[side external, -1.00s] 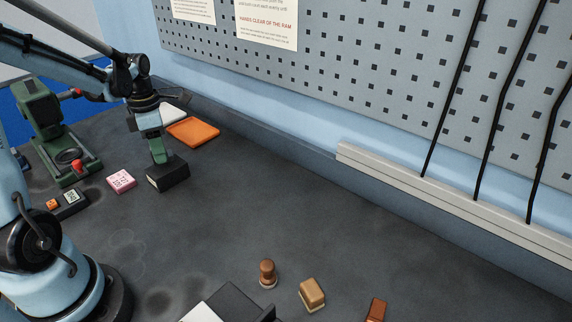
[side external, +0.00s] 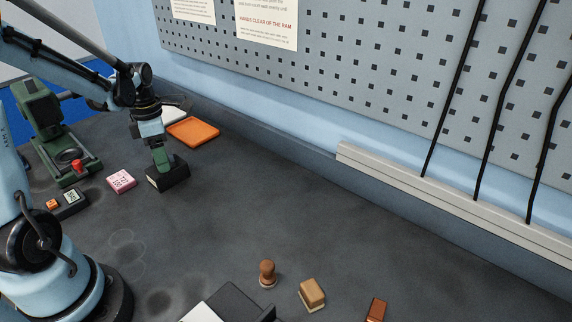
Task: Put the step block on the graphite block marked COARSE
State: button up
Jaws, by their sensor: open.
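My gripper (side external: 160,164) reaches down to a dark graphite-coloured block (side external: 176,179) on the bench at left centre. Its green fingers are open and stand at the top of that block. The block has a pale marked face on its left end, too small to read as COARSE. Whether anything sits between the fingers is hidden. I cannot single out the step block for sure. A tan block with a stepped-looking top (side external: 312,293) and a brown block (side external: 376,309) lie at the bottom right, away from my gripper.
A pink marked block (side external: 121,181) lies left of the dark block. An orange tray (side external: 194,132) is behind it. A green press (side external: 56,138) stands at the far left. A brown knobbed piece (side external: 267,272) stands at bottom centre. The middle of the bench is clear.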

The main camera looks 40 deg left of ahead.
jog(key=shift+r, duration=0.1)
notch_tip(320, 180, up, 12)
jog(key=d+f+m+t, duration=0.1)
jog(key=d+m+t, duration=0.2)
jog(key=d+m, duration=0.7)
jog(key=d+f+m+t, duration=0.2)
jog(key=d+m, duration=0.8)
jog(key=m, duration=1.1)
jog(key=shift+s+f+m+t, duration=0.2)
jog(key=shift+f+m+t, duration=0.1)
jog(key=shift+t, duration=0.8)
jog(key=shift+d, duration=0.1)
